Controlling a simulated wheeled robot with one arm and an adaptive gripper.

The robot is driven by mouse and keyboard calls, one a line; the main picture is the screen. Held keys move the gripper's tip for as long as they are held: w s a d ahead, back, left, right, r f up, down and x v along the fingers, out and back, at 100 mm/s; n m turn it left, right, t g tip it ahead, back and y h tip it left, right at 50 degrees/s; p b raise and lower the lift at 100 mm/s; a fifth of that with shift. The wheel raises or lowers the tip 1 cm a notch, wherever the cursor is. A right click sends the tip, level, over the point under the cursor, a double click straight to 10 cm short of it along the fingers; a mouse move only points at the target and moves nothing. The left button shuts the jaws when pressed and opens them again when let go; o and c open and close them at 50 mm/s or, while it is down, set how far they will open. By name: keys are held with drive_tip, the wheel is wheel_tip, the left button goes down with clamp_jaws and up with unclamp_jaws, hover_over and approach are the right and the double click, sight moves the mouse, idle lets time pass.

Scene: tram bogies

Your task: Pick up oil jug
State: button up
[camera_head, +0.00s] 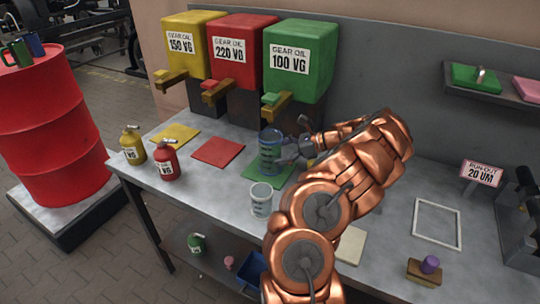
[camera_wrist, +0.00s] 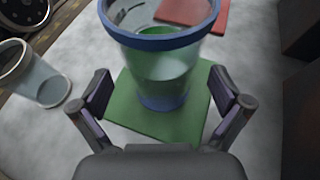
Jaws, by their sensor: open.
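A clear oil jug (camera_head: 270,152) with a blue rim and green liquid inside stands upright on the green mat (camera_head: 257,176), below the green 100 VG tank. In the wrist view the jug (camera_wrist: 162,62) is straight ahead, with the green mat (camera_wrist: 133,113) under it. My gripper (camera_head: 296,146) is at the right side of the jug in the head view. In the wrist view my gripper (camera_wrist: 164,92) has its two fingers spread wide, one to each side of the jug's lower part.
A second clear container (camera_head: 261,201) stands close in front; it also shows in the wrist view (camera_wrist: 37,80). Yellow (camera_head: 133,148) and red (camera_head: 167,163) cans stand at the left. A red mat (camera_head: 218,152) lies beside the green one. Three gear-oil tanks (camera_head: 300,65) stand behind.

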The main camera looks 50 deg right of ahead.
sight(269, 153)
drive_tip(key=shift+p+x, duration=0.45)
drive_tip(key=shift+x, duration=1.45)
drive_tip(key=shift+d, duration=0.1)
drive_tip(key=c, duration=1.3)
drive_tip(key=shift+r, duration=0.2)
